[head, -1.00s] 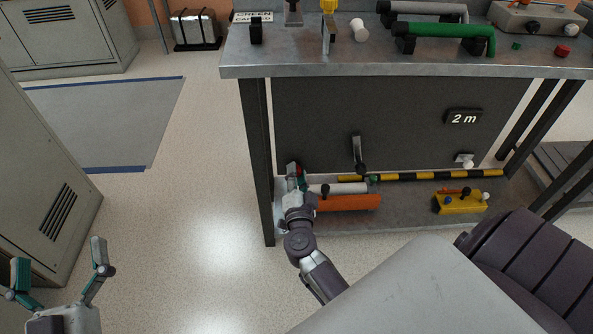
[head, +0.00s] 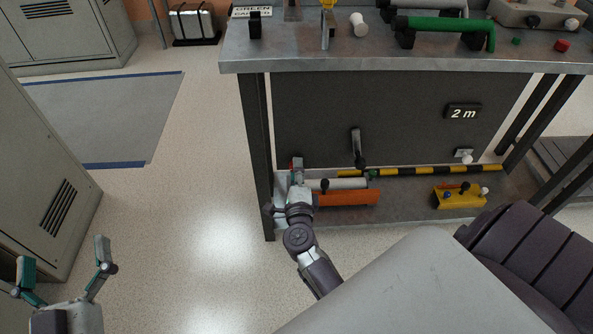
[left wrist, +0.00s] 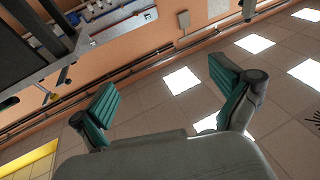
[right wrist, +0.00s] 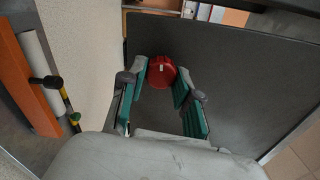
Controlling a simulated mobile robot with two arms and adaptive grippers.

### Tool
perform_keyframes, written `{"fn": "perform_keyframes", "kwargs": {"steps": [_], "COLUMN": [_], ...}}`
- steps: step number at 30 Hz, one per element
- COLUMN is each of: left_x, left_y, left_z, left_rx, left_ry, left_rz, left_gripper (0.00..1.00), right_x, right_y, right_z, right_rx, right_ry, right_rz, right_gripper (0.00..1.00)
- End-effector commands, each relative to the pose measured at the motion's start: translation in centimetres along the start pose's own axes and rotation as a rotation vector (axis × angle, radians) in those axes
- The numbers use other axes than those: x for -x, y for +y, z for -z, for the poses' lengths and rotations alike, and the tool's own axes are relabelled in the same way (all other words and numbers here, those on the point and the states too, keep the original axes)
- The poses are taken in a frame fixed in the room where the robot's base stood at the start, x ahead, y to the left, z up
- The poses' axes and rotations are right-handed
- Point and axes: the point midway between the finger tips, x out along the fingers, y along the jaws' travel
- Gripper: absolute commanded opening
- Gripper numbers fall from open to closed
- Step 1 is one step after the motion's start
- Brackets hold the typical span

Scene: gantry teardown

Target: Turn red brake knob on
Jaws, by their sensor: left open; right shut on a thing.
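The red brake knob (right wrist: 161,71) is round with a white mark on its face. In the right wrist view it sits between the fingertips of my right gripper (right wrist: 160,80), which is shut on it. In the head view my right gripper (head: 297,167) is low at the left end of the bench's dark front panel. There the knob is mostly hidden, with only a small bit of red by the fingers. My left gripper (head: 62,262) is open and empty over the floor at the lower left; it also shows open in the left wrist view (left wrist: 168,85).
The bench (head: 400,62) has a left leg (head: 258,150) close to my right gripper. A lower shelf holds an orange part (head: 347,198), a white cylinder (head: 345,184) and a yellow box (head: 458,199). A grey cabinet (head: 45,190) stands at left. The floor between is clear.

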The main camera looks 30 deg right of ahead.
Motion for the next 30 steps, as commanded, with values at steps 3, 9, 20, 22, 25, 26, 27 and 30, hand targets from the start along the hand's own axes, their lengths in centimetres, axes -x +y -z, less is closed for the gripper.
{"fn": "perform_keyframes", "kwargs": {"steps": [3, 9, 20, 22, 25, 26, 27, 30], "left_x": [0.0, -0.1, -0.2, -0.2, -0.2, -0.2, -0.2, -0.2], "left_y": [0.1, 0.2, 0.3, 0.3, 0.3, 0.3, 0.3, 0.3], "left_z": [0.4, 0.9, 1.1, 1.1, 1.1, 1.1, 1.1, 1.1], "left_rx": [0.002, 0.004, 0.004, 0.004, 0.004, 0.004, 0.004, 0.004], "left_ry": [0.026, 0.054, 0.062, 0.062, 0.061, 0.061, 0.061, 0.060], "left_rz": [-0.002, -0.005, -0.007, -0.006, -0.006, -0.006, -0.006, -0.006], "left_gripper": [1.00, 1.00, 1.00, 1.00, 1.00, 1.00, 1.00, 1.00], "right_x": [0.1, 0.1, 0.1, 0.1, 0.1, 0.1, 0.1, 0.0], "right_y": [0.2, 0.2, 0.2, 0.2, 0.2, 0.2, 0.2, 0.1], "right_z": [0.1, 0.1, 0.1, 0.1, 0.1, 0.1, 0.1, 0.1], "right_rx": [-0.045, -0.089, -0.101, -0.101, -0.100, -0.100, -0.100, -0.099], "right_ry": [0.002, 0.002, 0.002, 0.002, 0.002, 0.002, 0.002, 0.001], "right_rz": [-0.003, -0.003, -0.003, -0.003, -0.003, -0.003, -0.003, -0.002], "right_gripper": [0.00, 0.00, 0.00, 0.00, 0.42, 0.47, 0.54, 0.57]}}
